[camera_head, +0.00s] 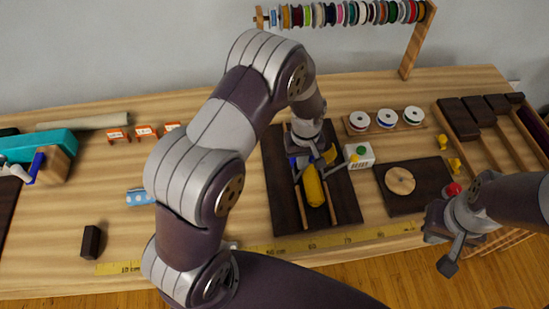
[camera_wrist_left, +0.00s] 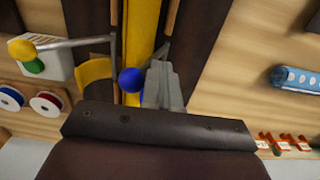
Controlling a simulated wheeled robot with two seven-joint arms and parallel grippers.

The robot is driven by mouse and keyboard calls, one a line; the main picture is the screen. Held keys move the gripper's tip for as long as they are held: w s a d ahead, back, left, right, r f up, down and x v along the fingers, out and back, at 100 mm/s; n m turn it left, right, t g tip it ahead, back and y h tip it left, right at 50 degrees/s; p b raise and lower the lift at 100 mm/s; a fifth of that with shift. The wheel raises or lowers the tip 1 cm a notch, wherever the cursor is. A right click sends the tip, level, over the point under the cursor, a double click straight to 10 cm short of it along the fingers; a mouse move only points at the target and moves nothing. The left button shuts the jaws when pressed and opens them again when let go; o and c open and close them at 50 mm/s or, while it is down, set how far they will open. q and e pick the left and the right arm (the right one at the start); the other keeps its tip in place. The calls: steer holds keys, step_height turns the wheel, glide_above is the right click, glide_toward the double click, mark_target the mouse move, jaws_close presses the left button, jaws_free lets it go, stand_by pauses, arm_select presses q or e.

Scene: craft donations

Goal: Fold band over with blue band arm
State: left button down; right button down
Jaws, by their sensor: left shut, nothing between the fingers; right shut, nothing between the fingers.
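A yellow roll-like piece (camera_head: 314,187) lies lengthwise between two wooden rails on a dark board (camera_head: 283,203). In the left wrist view the yellow piece (camera_wrist_left: 141,32) runs up from near my gripper, and a curved yellow strip (camera_wrist_left: 95,76) lies beside it. A blue ball knob (camera_wrist_left: 131,80), which looks like the blue band arm's end, sits just beside my shut left gripper (camera_wrist_left: 163,85); I cannot tell if they touch. In the head view my left gripper (camera_head: 308,150) is over the board's far end, partly hiding the knob. My right gripper (camera_head: 450,260) is shut and empty at right.
A dark board with a round wooden disc (camera_head: 400,181) is further right. A yellow ruler (camera_head: 350,238) runs along the front edge.

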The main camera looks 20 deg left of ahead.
arm_select(q)
step_height(320, 180, up, 9)
steer(key=p, duration=0.6)
steer(key=shift+p, duration=0.4)
steer(key=shift+w+f, duration=0.1)
steer(key=s+a+r+m+b, duration=0.2)
steer(key=s+r+m, duration=0.1)
steer(key=s, duration=0.4)
steer(key=s+a+r+m+t+b, duration=0.1)
steer(key=s+a+r+m+b, duration=0.1)
steer(key=s+r, duration=0.3)
steer(key=s+m, duration=0.1)
steer(key=s, duration=0.2)
steer(key=shift+a+r, duration=0.3)
